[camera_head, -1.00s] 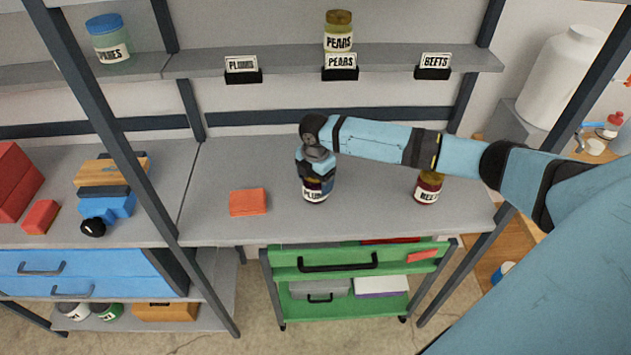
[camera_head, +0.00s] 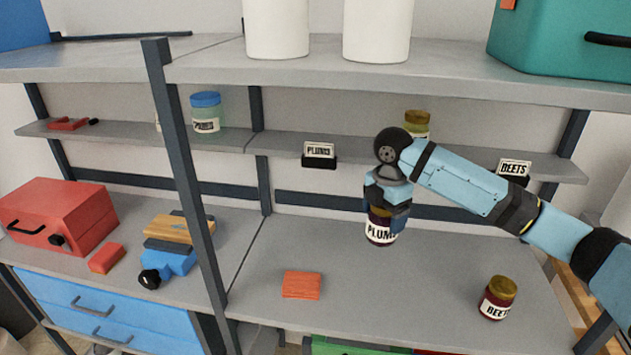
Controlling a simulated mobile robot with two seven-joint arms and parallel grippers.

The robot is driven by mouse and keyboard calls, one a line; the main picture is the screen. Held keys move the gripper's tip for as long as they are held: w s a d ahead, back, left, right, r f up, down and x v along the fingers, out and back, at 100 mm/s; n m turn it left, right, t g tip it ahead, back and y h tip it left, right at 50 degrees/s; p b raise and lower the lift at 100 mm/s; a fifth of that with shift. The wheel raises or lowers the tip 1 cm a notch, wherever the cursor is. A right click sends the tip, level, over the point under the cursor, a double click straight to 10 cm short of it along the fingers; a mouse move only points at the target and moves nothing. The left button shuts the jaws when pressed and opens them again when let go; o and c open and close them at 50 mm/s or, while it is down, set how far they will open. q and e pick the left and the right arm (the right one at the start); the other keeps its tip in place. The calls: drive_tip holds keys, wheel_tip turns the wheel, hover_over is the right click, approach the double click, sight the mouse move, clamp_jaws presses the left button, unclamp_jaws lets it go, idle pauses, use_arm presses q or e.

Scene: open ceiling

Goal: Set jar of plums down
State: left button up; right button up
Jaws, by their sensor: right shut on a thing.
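The jar of plums (camera_head: 380,228) is dark with a white label and hangs upright in my right gripper (camera_head: 386,203). The gripper is shut around its top from above and hides the lid. The jar is in front of the narrow middle shelf and above the grey worktop (camera_head: 400,285). A plums label holder (camera_head: 319,155) stands on the narrow middle shelf (camera_head: 350,160), left of the jar, with bare shelf around it. My left gripper is not in the picture.
A jar of beets (camera_head: 497,298) and an orange block (camera_head: 301,285) stand on the worktop. A pears jar (camera_head: 417,124) is partly hidden behind my right arm. A beets label (camera_head: 513,172) and a blue-lidded jar (camera_head: 206,112) are on the shelf. A dark post (camera_head: 185,190) rises at left.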

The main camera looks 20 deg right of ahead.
drive_tip(key=s+a+f+m+p, duration=0.3)
drive_tip(key=s+a+m, duration=0.8)
drive_tip(key=m, duration=0.9)
drive_tip(key=shift+a+f, duration=0.65)
